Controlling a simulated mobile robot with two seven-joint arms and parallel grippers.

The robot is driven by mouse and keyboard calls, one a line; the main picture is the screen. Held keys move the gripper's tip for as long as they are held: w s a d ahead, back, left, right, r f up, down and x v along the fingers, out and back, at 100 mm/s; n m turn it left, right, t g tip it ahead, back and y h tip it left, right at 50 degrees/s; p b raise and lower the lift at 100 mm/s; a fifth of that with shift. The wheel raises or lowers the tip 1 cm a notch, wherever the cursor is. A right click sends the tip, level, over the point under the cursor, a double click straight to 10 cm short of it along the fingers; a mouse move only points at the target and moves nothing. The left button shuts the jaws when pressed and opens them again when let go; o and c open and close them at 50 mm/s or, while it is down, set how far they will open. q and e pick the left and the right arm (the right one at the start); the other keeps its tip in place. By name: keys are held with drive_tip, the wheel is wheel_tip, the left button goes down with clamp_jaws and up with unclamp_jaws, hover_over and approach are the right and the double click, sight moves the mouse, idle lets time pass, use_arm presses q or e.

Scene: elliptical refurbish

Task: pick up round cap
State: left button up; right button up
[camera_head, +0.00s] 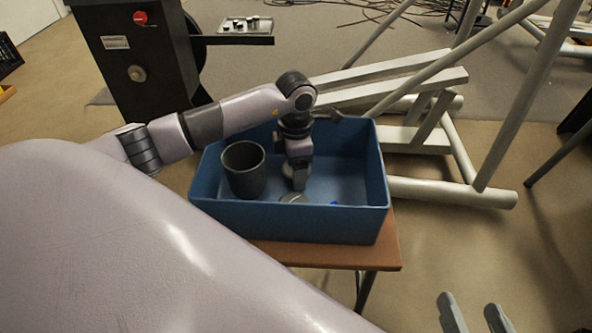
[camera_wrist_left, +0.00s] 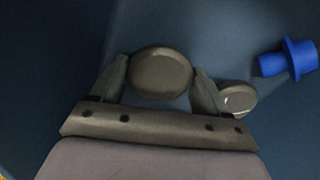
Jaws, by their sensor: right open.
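A round grey-brown cap (camera_wrist_left: 161,73) sits between the two fingers of my left gripper (camera_wrist_left: 160,68) in the left wrist view, and both fingers meet its sides. In the head view my left gripper (camera_head: 299,184) reaches down into the blue bin (camera_head: 285,222); the cap in it cannot be made out there. A second, smaller-looking round grey piece (camera_wrist_left: 238,97) lies just outside the right-hand finger in the wrist view. My right gripper (camera_head: 475,314) is open and empty at the bottom right of the head view, away from the bin.
A dark cup (camera_head: 243,171) stands in the bin's left part. A blue stepped piece (camera_wrist_left: 290,58) lies on the bin floor to the right. The bin stands on a brown table (camera_head: 330,254). A metal frame (camera_head: 450,190) stands behind and right of it.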

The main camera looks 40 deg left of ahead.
use_arm(q)
drive_tip(key=c, duration=0.5)
drive_tip(key=shift+r, duration=0.1)
drive_tip(key=shift+r+p, duration=0.3)
drive_tip(key=shift+r, duration=0.35)
wheel_tip(320, 180, up, 7)
drive_tip(key=shift+w+f+p, duration=0.1)
drive_tip(key=shift+p, duration=1.15)
wheel_tip(320, 180, up, 12)
drive_tip(key=p, duration=0.3)
drive_tip(key=shift+f, duration=0.1)
use_arm(e)
drive_tip(key=shift+s+d+r+g+h, duration=0.2)
drive_tip(key=shift+d+r+h, duration=0.05)
drive_tip(key=shift+d+h, duration=0.3)
drive_tip(key=shift+s+d+r+g+h, duration=0.15)
drive_tip(key=shift+d+r+g+h, duration=0.1)
drive_tip(key=shift+d+h, duration=0.3)
drive_tip(key=shift+d, duration=0.1)
